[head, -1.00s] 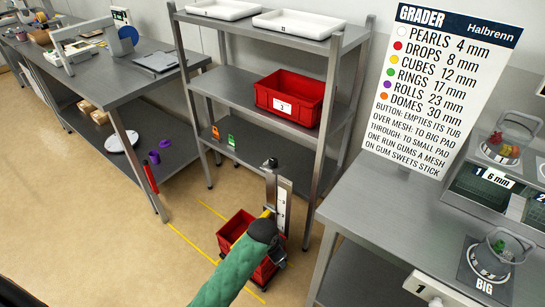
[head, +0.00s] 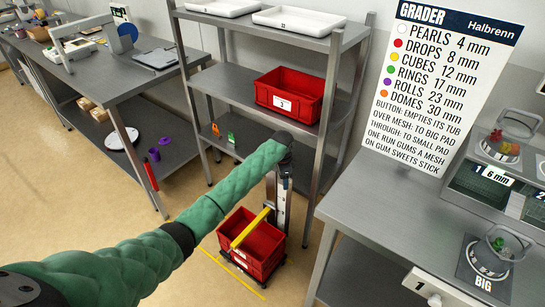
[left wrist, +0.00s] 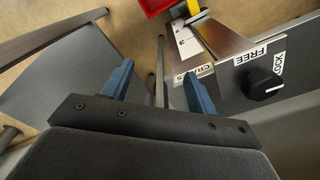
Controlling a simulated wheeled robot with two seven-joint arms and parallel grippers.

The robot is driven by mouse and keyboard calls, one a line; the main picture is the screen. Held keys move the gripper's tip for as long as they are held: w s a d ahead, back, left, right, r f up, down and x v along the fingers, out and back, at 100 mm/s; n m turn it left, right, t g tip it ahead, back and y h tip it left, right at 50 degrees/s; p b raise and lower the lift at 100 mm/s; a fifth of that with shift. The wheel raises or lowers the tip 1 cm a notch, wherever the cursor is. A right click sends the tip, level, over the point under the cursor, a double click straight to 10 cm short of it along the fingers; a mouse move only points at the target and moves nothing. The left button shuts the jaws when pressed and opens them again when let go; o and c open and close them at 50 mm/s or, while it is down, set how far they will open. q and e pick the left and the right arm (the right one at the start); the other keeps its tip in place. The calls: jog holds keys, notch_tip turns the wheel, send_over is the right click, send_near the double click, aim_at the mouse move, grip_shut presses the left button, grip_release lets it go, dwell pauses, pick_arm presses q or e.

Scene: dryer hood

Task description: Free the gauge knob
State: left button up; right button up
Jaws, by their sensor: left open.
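The gauge knob (left wrist: 264,86) is black and round, on a grey plate beside FREE and LOCK labels in the left wrist view. A pale mark on it points toward the picture's right; I cannot tell its exact setting. The gauge post (head: 284,205) stands behind red crates in the head view, its top hidden by my left arm. A yellow bar (head: 250,229) reaches from it over the crates. My left gripper (left wrist: 160,86) is open and empty, its blue fingers left of the knob and apart from it. My right gripper is out of view.
Stacked red crates (head: 258,251) stand on the floor inside yellow lines. A steel shelf rack (head: 226,92) rises behind the post. A grey table (head: 390,212) with the grader stands right; another bench (head: 112,82) stands left. The floor between is open.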

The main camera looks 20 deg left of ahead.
pick_arm(q)
jog(key=shift+m, duration=0.3)
jog(key=w+a+r, duration=0.2)
jog(key=w, duration=0.1)
jog(key=w+a+r, duration=0.3)
jog(key=w, duration=0.1)
jog(key=w+a+r, duration=0.2)
jog(key=w+r, duration=0.1)
jog(key=shift+w+a+r, duration=0.2)
jog(key=shift+w+a, duration=0.05)
jog(key=shift+a, duration=0.15)
jog(key=shift+f+p, duration=0.9)
jog(key=shift+f, duration=2.95)
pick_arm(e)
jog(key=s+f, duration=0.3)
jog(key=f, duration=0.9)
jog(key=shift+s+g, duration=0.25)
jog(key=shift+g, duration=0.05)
pick_arm(q)
jog(key=c, duration=1)
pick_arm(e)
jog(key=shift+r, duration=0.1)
